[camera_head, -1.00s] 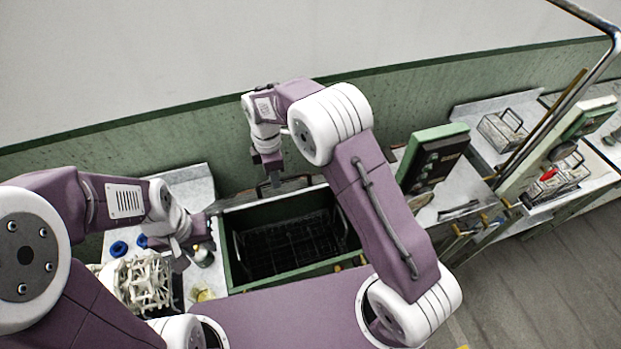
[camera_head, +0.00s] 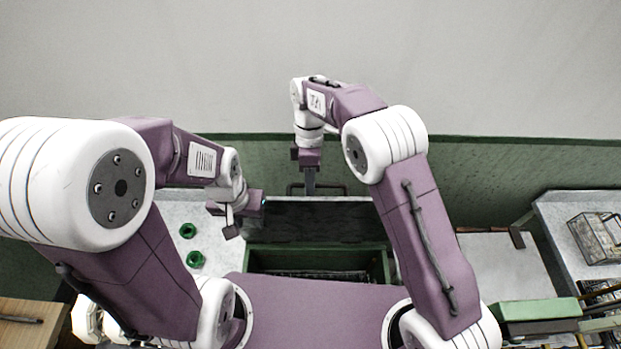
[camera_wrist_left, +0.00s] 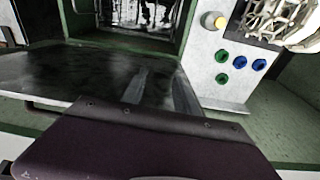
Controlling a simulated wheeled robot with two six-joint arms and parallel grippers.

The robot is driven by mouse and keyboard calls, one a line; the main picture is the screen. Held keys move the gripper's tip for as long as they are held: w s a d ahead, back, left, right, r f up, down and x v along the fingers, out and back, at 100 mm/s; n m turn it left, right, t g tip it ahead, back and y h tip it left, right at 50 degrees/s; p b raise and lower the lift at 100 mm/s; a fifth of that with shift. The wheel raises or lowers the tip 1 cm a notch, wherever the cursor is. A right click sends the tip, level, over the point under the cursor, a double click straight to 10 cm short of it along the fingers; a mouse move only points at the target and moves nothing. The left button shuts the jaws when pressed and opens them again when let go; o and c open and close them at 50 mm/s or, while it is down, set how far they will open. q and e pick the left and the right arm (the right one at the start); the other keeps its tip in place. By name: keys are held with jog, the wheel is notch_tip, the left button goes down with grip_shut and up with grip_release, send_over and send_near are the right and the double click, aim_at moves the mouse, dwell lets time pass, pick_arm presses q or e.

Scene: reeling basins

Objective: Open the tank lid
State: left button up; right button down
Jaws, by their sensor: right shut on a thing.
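The tank (camera_head: 387,265) is a green box in the middle of the head view, open at the top. Its dark lid (camera_head: 335,222) is raised at the back, on the wall side. In the left wrist view the lid (camera_wrist_left: 70,78) stretches away from the open tank, with a bar handle (camera_wrist_left: 40,106) at its far edge. My right gripper (camera_head: 310,185) is shut at the lid's handle (camera_head: 292,188). My left gripper (camera_head: 232,228) is open and empty beside the lid's left end.
Green and blue rings lie on the white counter (camera_head: 172,208) left of the tank; a green ring (camera_head: 195,259) is nearest. A wire basket (camera_head: 597,238) sits at right. The green wall (camera_head: 460,165) is close behind.

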jog(key=shift+r, duration=0.15)
pick_arm(q)
jog(key=shift+w, duration=0.45)
pick_arm(e)
jog(key=shift+w+a, duration=0.15)
jog(key=shift+w, duration=0.3)
jog(key=c, duration=1.5)
grip_release()
jog(key=shift+s+r, duration=0.15)
jog(key=shift+o, duration=0.2)
jog(key=shift+s, duration=0.25)
pick_arm(q)
jog(key=shift+s+r, duration=0.1)
jog(key=shift+s, duration=0.25)
jog(key=shift+w, duration=0.2)
pick_arm(e)
jog(key=shift+w, duration=0.25)
